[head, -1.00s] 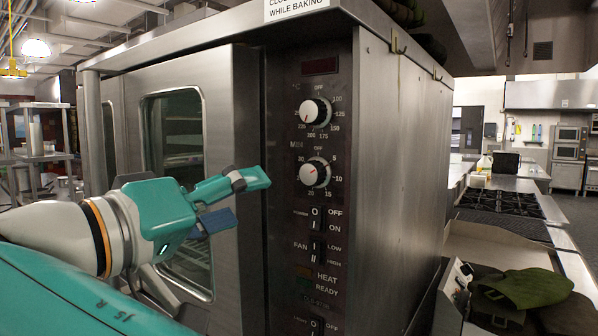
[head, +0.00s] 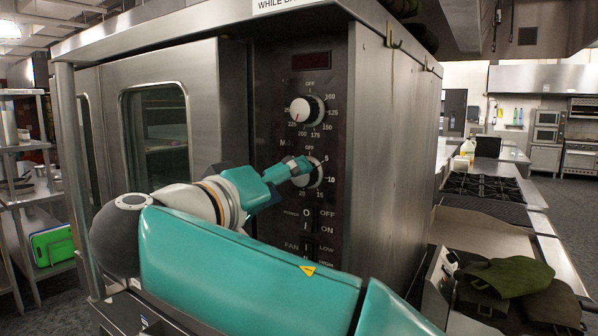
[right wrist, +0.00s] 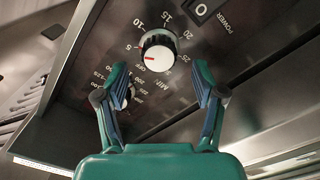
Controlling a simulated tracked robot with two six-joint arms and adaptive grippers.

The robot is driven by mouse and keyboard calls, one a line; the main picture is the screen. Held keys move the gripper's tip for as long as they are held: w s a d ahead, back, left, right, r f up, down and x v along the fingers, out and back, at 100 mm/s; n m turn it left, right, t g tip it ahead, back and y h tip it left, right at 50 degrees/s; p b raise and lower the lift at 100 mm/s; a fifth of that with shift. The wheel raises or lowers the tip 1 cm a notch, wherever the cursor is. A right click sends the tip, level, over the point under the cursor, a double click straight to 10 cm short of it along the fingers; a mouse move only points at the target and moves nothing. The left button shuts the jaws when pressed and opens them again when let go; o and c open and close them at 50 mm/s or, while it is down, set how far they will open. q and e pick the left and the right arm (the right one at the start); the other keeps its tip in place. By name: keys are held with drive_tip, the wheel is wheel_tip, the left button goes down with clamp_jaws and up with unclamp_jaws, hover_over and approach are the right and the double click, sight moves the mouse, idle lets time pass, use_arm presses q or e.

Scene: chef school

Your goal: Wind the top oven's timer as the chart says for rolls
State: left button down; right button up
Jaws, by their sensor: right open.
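The timer knob (head: 312,174), white-faced and black-sided, is the lower dial on the oven's dark control panel, partly covered by my right gripper (head: 290,180) in the head view. In the right wrist view the timer knob (right wrist: 158,52) lies just beyond and between the fingertips of my open right gripper (right wrist: 153,80), with no clear contact. Its red mark points to the side between OFF and 5. The temperature knob (head: 307,110) sits above it; its red mark is near 225. No chart is readable here. My left gripper is not in view.
Rocker switches (head: 306,228) run down the panel below the timer. Hooks stick out of the oven's right side (head: 390,150). Right of it are a stove top (head: 480,187) and folded dark cloths (head: 510,280). A metal shelf rack (head: 25,185) stands at left.

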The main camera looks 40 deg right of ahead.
drive_tip(key=shift+p+x, duration=0.3)
drive_tip(key=shift+x, duration=1.85)
drive_tip(key=shift+c, duration=0.2)
